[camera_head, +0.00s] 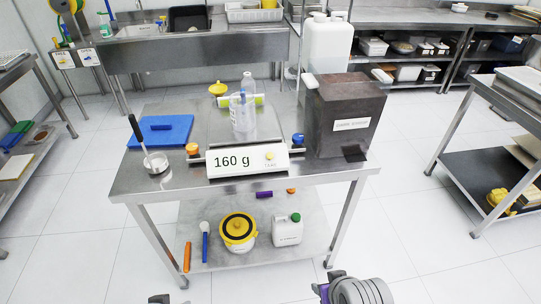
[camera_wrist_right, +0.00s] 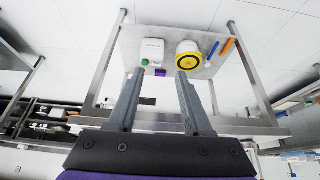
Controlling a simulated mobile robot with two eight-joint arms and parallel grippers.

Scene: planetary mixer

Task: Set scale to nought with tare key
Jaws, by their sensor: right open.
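The scale (camera_head: 247,161) stands at the front of the steel table, its white front panel reading 160 g. The yellow round tare key (camera_head: 269,156) is right of the reading, above the word TARE. My right gripper (camera_wrist_right: 160,72) is open and empty in the wrist view, well apart from the scale; in the head view only part of that arm shows at the bottom. Small dark parts, probably my left gripper (camera_head: 160,299), show at the bottom edge; its jaws cannot be made out.
A dark box (camera_head: 342,108) stands right of the scale. A blue board (camera_head: 167,130) and a steel cup (camera_head: 156,165) with a black-handled tool are left. On the lower shelf are a yellow-lidded tub (camera_head: 238,231) and a white canister (camera_head: 287,230). The floor before the table is clear.

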